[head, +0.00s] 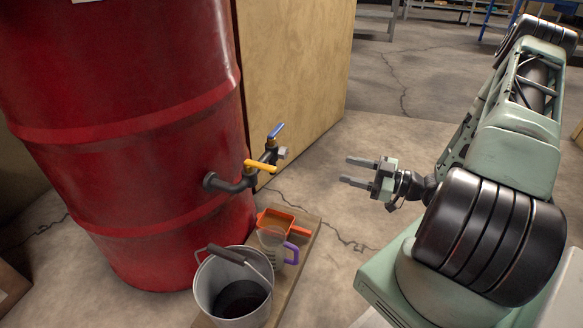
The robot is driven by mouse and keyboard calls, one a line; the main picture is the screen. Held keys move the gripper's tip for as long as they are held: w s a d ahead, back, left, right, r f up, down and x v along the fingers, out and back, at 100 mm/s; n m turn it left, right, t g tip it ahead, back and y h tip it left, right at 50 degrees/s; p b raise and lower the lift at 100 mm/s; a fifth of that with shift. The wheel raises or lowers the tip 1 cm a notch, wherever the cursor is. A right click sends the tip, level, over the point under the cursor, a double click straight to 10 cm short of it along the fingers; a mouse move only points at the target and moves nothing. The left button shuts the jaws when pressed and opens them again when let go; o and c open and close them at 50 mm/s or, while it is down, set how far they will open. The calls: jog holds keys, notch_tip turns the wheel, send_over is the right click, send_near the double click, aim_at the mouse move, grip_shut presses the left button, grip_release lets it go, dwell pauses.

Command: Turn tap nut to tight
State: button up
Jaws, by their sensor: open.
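A dark tap pipe (228,184) comes out of the lower side of a red oil drum (130,130). It carries a yellow lever handle (261,166) and, further out, a blue lever handle (276,130). A small grey nut (283,153) shows at the right of the tap, near the blue handle. My gripper (353,171) is to the right of the tap, its two fingers pointing left toward it. The fingers are apart with nothing between them. A clear gap separates them from the nut.
A metal bucket (205,284), a measuring jug with a purple handle (272,246) and an orange container (290,222) stand on a wooden board (305,255) below the tap. A plywood panel (295,60) stands behind. The floor between tap and gripper is clear.

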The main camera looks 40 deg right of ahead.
aim_at(287, 154)
jog(key=b+x, duration=0.6)
jog(key=x, duration=1)
jog(key=shift+b, duration=0.4)
jog(key=shift+w+a, duration=0.3)
jog(key=shift+w, duration=0.2)
jog(key=shift+r, duration=0.1)
jog(key=c, duration=1)
